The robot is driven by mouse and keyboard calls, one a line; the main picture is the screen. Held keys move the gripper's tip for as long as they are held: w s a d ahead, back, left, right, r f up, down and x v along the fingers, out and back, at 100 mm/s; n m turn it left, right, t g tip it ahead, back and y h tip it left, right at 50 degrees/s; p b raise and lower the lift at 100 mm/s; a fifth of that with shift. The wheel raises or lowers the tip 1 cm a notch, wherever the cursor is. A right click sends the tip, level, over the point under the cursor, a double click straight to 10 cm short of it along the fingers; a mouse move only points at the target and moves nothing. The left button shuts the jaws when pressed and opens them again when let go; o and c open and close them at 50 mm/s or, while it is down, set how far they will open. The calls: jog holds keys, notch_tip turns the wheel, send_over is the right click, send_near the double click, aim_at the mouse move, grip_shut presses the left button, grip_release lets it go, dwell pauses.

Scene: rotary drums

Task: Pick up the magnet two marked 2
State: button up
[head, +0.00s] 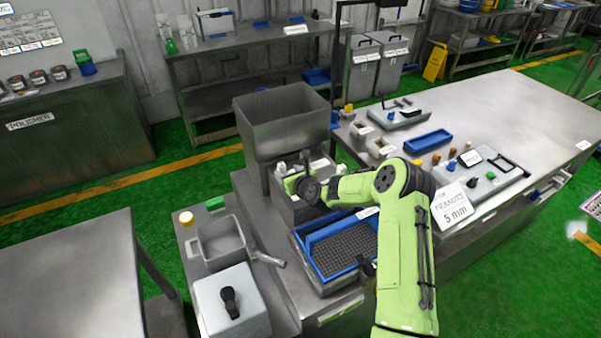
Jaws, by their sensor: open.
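My green arm reaches from the lower right to a grey box (291,212) in front of a large grey hopper. My gripper (294,183) is small in the head view, over the left part of that box; it is open, and its fingertips are hard to make out. Small white-topped items (281,168) stand in the box close to my gripper, and another (341,169) is to its right. I cannot read a 2 on any of them, so I cannot tell which is magnet two. My wrist hides part of the box.
The grey hopper (283,118) rises behind the box. A blue tray (342,248) with a dark grid lies in front. A grey bin (220,243) and a grey box with a black knob (229,300) stand left. A steel table (520,112) with small parts is right.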

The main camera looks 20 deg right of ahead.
aim_at(283, 167)
jog(key=x, duration=0.6)
jog(key=shift+d+f, duration=0.1)
jog(key=shift+d, duration=0.05)
grip_shut()
